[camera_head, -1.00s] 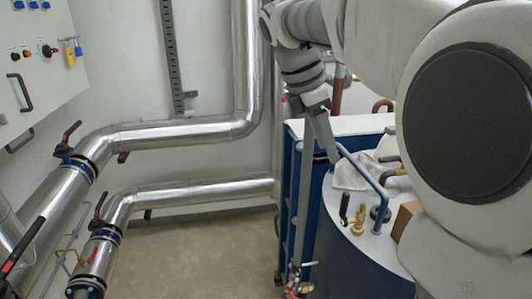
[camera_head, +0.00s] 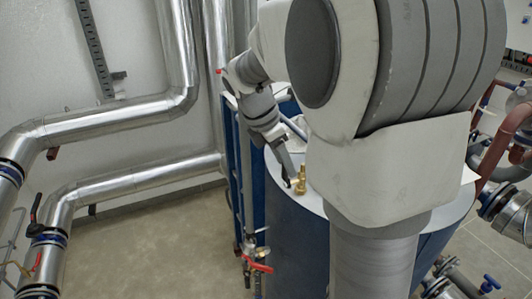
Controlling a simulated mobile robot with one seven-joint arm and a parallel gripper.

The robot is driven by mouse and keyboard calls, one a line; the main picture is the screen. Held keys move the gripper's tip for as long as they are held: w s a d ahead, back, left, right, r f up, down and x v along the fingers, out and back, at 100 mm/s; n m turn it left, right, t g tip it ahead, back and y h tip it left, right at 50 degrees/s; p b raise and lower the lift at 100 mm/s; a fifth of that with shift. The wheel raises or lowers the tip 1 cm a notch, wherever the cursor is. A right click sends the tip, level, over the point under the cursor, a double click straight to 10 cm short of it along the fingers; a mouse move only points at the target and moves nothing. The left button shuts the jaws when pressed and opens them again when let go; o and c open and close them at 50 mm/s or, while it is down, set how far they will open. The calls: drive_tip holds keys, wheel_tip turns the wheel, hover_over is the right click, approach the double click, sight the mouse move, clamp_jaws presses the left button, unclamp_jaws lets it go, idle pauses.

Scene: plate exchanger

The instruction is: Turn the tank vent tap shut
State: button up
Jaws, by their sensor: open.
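The brass vent tap (camera_head: 301,183) stands on the pale top of the blue tank (camera_head: 292,227), in the middle of the head view. A small dark part, seemingly its lever, shows at its left side, close to my fingers. My gripper (camera_head: 288,171) is open and points down at the tap from the upper left. I cannot tell whether a finger touches the lever. My arm hides much of the tank top to the right of the tap.
A blue rail (camera_head: 294,127) rises behind my gripper. Red-handled valves (camera_head: 257,266) sit low at the tank's left. Silver pipes (camera_head: 130,184) run along the wall at the left. Brownish-red pipes (camera_head: 494,152) stand at the right. The floor at the left is bare.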

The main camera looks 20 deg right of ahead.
drive_tip(key=shift+d+f, duration=0.25)
drive_tip(key=shift+f, duration=0.45)
clamp_jaws()
idle(1.0)
